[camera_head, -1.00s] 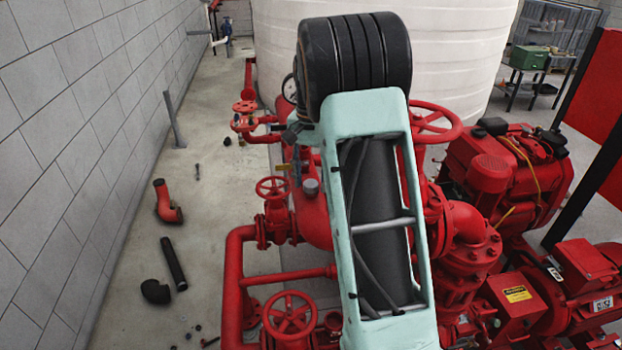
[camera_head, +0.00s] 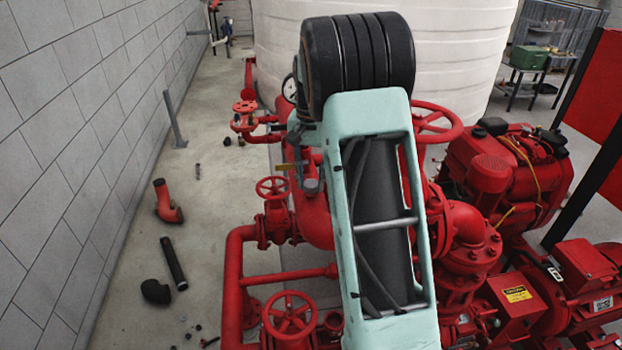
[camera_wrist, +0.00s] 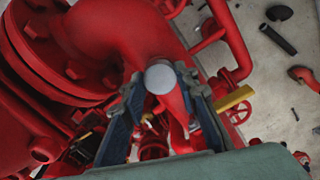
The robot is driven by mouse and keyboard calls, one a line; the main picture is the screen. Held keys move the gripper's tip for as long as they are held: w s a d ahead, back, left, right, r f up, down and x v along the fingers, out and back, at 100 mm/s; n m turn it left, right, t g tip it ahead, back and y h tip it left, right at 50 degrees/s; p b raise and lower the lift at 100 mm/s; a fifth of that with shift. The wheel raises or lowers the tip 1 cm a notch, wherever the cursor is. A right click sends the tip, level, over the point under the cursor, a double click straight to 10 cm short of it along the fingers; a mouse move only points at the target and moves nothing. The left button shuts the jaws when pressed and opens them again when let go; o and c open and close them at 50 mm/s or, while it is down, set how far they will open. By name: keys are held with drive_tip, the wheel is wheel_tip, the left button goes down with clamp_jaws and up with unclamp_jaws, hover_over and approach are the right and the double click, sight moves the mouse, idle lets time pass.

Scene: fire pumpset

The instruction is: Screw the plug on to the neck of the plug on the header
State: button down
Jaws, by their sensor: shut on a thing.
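A grey, round-ended plug (camera_wrist: 160,76) shows between the fingertips of my gripper (camera_wrist: 162,86) in the wrist view. The dark blue-grey fingers are on either side of it, and my gripper is shut on it. Red pipework lies right behind it. In the head view, a grey round piece (camera_head: 311,187) shows at the top of the red header (camera_head: 317,218), just below my gripper (camera_head: 304,160). The neck is hidden, so I cannot tell whether the plug is seated on it or tilted.
A yellow lever (camera_wrist: 233,98) is close to the right finger. Red handwheels (camera_head: 289,315) and a pressure gauge (camera_head: 289,88) are around the header. Loose pipe pieces (camera_head: 174,263) lie on the floor at left, which is otherwise mostly clear beside the wall (camera_head: 60,150).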

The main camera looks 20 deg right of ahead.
drive_tip(key=m, duration=0.4)
drive_tip(key=shift+m, duration=0.3)
drive_tip(key=shift+m, duration=2.3)
drive_tip(key=m, duration=0.4)
drive_tip(key=shift+m, duration=0.3)
drive_tip(key=m, duration=0.4)
drive_tip(key=shift+f+m, duration=0.1)
drive_tip(key=shift+m, duration=0.2)
